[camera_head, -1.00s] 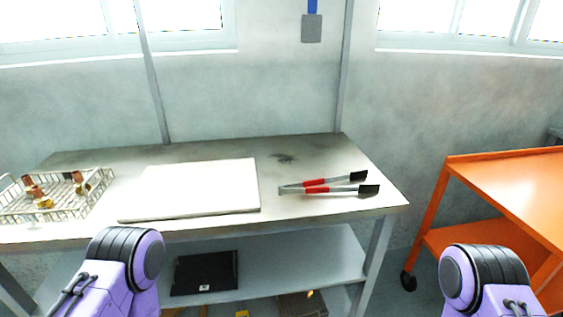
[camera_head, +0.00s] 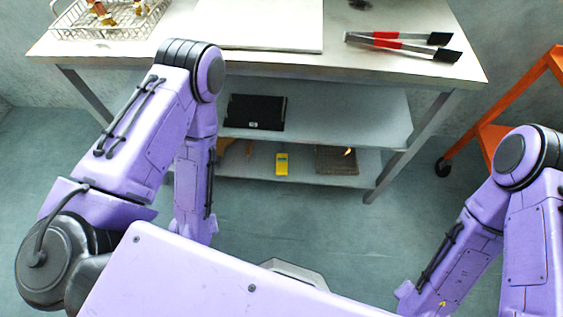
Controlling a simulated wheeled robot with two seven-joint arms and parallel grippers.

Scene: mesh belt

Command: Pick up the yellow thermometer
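A small yellow object (camera_head: 282,164), which looks like the yellow thermometer, lies on the bottom shelf of the metal table. It is apart from the things around it. My two purple arms come down on the left and right of the view, with their lower parts below the tabletop level and in front of the table. Neither gripper shows; both are out of frame or hidden behind my own body.
The table (camera_head: 240,63) holds a wire basket (camera_head: 110,27), a white board (camera_head: 262,30) and red-handled tongs (camera_head: 400,43). A black case (camera_head: 257,112) lies on the middle shelf. A mesh box (camera_head: 336,161) sits right of the yellow object. An orange cart (camera_head: 500,133) stands at right.

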